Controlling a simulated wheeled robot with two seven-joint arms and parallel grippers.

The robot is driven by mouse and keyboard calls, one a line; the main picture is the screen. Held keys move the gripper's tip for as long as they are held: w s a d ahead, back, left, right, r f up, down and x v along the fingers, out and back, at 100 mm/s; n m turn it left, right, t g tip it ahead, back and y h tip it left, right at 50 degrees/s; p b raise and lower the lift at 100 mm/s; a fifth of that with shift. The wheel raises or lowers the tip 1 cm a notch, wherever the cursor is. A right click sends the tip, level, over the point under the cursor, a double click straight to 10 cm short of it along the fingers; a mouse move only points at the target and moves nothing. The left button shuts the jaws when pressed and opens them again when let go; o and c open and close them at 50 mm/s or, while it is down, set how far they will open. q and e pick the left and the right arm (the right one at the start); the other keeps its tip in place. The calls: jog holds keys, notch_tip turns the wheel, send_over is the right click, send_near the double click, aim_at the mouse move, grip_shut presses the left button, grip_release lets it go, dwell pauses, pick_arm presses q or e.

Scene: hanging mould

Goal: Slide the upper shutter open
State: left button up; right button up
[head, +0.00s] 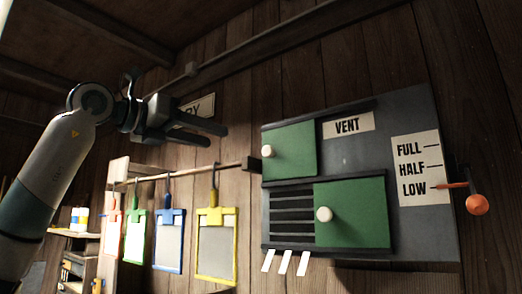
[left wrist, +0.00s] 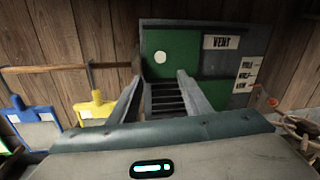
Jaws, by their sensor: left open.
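The grey vent panel (head: 385,115) hangs on the plank wall. Its upper shutter (head: 297,150) is a green plate at the left of the upper track, with a white knob (head: 268,151) near its left edge. The lower shutter (head: 360,205) is green, sits at the right of its track and leaves dark slats bare at its left. My left gripper (head: 212,136) is open and empty, left of the panel and apart from it. In the left wrist view the upper knob (left wrist: 160,57) shows beyond and between the open fingertips. My right gripper is not in view.
Coloured clipboards (head: 216,245) hang from a wooden rail (head: 190,174) below my left gripper. An orange-knobbed lever (head: 477,204) sticks out at the panel's right, pointing at LOW. White strips (head: 286,263) hang under the panel. A shelf stands at the lower left.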

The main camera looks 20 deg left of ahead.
aim_at(266, 151)
pick_arm(q)
jog(key=p+x, duration=0.7)
jog(key=x, duration=0.9)
jog(key=shift+r+p, duration=0.15)
jog(key=shift+p, duration=0.15)
jog(key=shift+w+d, duration=0.3)
jog(key=shift+w, duration=0.25)
grip_shut()
jog(key=shift+d, duration=0.1)
